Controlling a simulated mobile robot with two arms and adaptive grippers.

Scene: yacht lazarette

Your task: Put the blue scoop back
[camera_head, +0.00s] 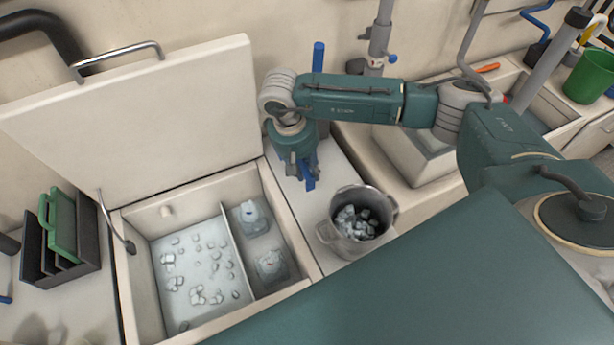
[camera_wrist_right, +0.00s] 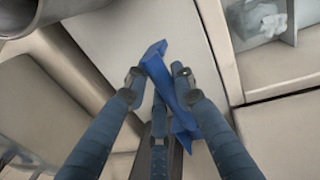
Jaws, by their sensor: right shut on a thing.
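My right gripper (camera_head: 308,184) reaches down over the pale ledge between the open ice box and the metal bucket. It is shut on a blue piece, which I take to be the blue scoop (camera_head: 309,172). In the right wrist view, the right gripper (camera_wrist_right: 157,88) has its dark fingers around the blue scoop (camera_wrist_right: 160,72), whose ends stick out above and below them. The fingers hide part of its shape. The scoop appears above the ledge; I cannot tell whether it touches. My left gripper is not in view.
The ice box (camera_head: 140,290) has its lid (camera_head: 150,110) raised; ice lies left of its divider. The metal bucket (camera_head: 333,242) holds ice. An upright blue bar (camera_head: 318,57) stands behind my right arm. A black-and-green rack (camera_head: 60,240) stands left. A green bucket (camera_head: 590,76) is far right.

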